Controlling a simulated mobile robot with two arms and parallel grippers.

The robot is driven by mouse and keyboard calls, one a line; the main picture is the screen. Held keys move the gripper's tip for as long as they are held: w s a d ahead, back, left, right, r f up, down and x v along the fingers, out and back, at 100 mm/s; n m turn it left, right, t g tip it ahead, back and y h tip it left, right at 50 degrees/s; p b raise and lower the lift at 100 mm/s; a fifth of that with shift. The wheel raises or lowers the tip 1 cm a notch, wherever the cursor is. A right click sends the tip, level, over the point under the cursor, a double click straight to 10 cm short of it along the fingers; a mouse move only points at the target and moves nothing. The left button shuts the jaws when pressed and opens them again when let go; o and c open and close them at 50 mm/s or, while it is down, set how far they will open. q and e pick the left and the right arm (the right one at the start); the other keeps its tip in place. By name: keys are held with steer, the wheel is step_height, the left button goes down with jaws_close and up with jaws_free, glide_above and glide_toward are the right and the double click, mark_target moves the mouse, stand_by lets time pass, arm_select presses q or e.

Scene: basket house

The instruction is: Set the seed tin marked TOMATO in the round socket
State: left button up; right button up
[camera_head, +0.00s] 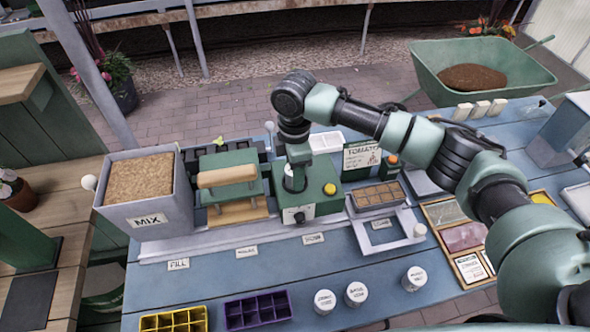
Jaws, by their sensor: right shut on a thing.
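My right gripper (296,186) reaches down from above over the green machine (321,202) in the middle of the bench. It is shut on a seed tin (291,178), a pale cylinder mostly hidden by the fingers. The tin is upright at the machine's top. I cannot tell whether it sits in the round socket or just above it; the socket is hidden, and the tin's label is not readable. Three other white lidded tins stand at the bench front: left (324,302), middle (356,294) and right (414,279). Their labels are too small to read. My left gripper is not in view.
The machine has a yellow button (329,188). A sign card (362,156) that seems to read TOMATO stands behind it. Left are a roller press (228,176) and the MIX bin (147,218). A soil-filled tray (378,196) is right. Yellow (174,319) and purple (258,309) cell trays lie in front.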

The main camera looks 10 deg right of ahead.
steer(key=o, duration=1.4)
steer(key=shift+o, duration=0.2)
steer(key=o, duration=0.5)
steer(key=shift+r+p, duration=2.75)
steer(key=shift+p, duration=0.15)
steer(key=shift+r+p, duration=1.15)
steer(key=shift+r, duration=0.2)
